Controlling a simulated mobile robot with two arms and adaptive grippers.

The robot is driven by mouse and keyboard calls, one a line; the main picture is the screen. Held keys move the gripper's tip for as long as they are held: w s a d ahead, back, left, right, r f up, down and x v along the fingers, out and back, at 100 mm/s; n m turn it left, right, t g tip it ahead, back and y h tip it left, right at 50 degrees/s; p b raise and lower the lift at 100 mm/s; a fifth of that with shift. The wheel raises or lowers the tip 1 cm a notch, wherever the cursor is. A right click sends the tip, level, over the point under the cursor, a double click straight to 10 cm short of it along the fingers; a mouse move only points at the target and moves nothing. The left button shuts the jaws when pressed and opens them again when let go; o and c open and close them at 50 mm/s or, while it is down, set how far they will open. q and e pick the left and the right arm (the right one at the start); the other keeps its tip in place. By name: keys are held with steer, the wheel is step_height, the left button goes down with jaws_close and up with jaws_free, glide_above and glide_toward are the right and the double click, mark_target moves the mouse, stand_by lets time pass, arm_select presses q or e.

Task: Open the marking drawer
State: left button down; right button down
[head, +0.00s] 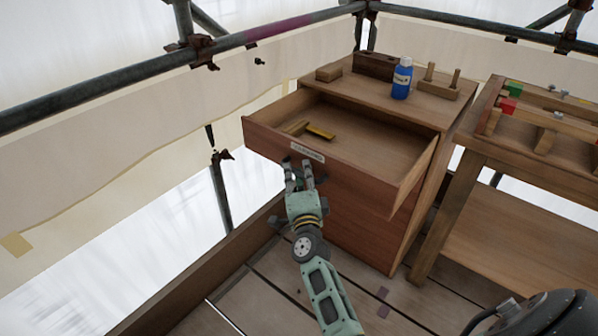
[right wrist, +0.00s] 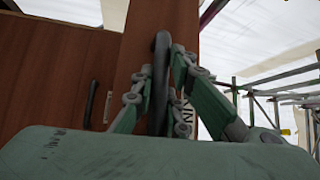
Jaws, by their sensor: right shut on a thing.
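The marking drawer (head: 370,145) is the top drawer of a wooden cabinet (head: 370,219). It stands pulled well out, and its inside shows in the head view. A yellow-and-dark item (head: 320,132) and a small wooden piece (head: 296,127) lie inside. A pale label (head: 307,152) is on its front. My right gripper (head: 306,175) is at the drawer front, just below the label. In the right wrist view its fingers are shut on a dark drawer handle (right wrist: 160,75). My left gripper is not in view.
A blue bottle (head: 402,78), a dark wooden block (head: 375,66) and a pegged wooden stand (head: 440,82) are on the cabinet top. A workbench (head: 530,138) stands to the right. Scaffold pipes (head: 130,75) run along the left. A second dark handle (right wrist: 91,103) shows in the right wrist view.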

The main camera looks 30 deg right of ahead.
steer(key=shift+f, duration=0.1)
steer(key=c, duration=1.7)
jaws_free()
steer(key=v, duration=0.7)
steer(key=shift+s, duration=0.25)
steer(key=shift+a, duration=0.1)
